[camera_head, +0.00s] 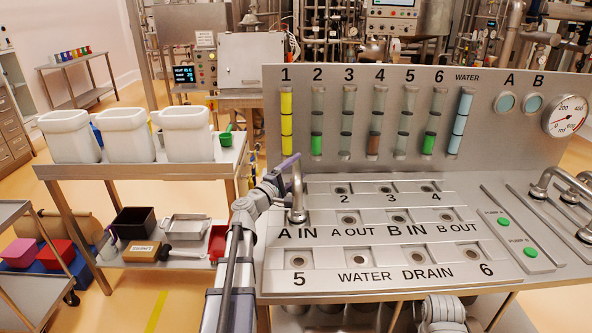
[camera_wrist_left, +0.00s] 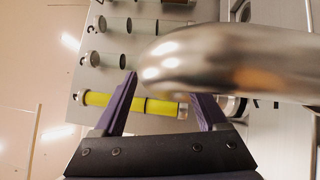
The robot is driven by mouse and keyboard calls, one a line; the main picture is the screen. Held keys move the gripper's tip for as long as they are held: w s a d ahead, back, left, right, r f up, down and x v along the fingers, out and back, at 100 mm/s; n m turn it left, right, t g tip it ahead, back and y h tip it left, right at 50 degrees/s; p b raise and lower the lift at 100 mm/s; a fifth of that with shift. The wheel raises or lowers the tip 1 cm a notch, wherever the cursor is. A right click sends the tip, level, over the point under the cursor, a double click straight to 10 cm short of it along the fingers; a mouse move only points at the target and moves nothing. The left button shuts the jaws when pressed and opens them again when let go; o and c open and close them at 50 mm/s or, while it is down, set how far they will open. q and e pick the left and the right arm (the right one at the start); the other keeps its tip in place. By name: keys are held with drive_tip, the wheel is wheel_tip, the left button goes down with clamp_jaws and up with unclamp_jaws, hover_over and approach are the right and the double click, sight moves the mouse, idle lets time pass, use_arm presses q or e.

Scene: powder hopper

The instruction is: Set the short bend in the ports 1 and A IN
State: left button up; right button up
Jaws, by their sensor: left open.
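The short bend (camera_head: 297,188) is a shiny steel tube standing upright on the panel. Its near leg comes down at the A IN port, just above the A IN label (camera_head: 296,234). Port 1 is hidden behind the bend and my arm, so I cannot tell whether the far leg sits in it. My left gripper (camera_head: 283,168), with purple fingers, is open beside the top of the bend. In the left wrist view the bend (camera_wrist_left: 215,58) looms large and blurred beyond the open fingers (camera_wrist_left: 165,100). My right gripper is not in view.
The panel (camera_head: 375,279) has free ports 2, 3, 4, A OUT, B IN, B OUT, 5 and 6. Sight tubes, tube 1 yellow (camera_head: 286,120), stand behind the bend. Other steel bends (camera_head: 560,178) are at the right. A cart with white bins (camera_head: 68,136) is at the left.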

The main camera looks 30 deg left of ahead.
sight(297, 187)
use_arm(q)
drive_tip(key=s+a+f+b, duration=0.1)
drive_tip(key=s, duration=0.6)
drive_tip(key=shift+s, duration=0.35)
idle(0.8)
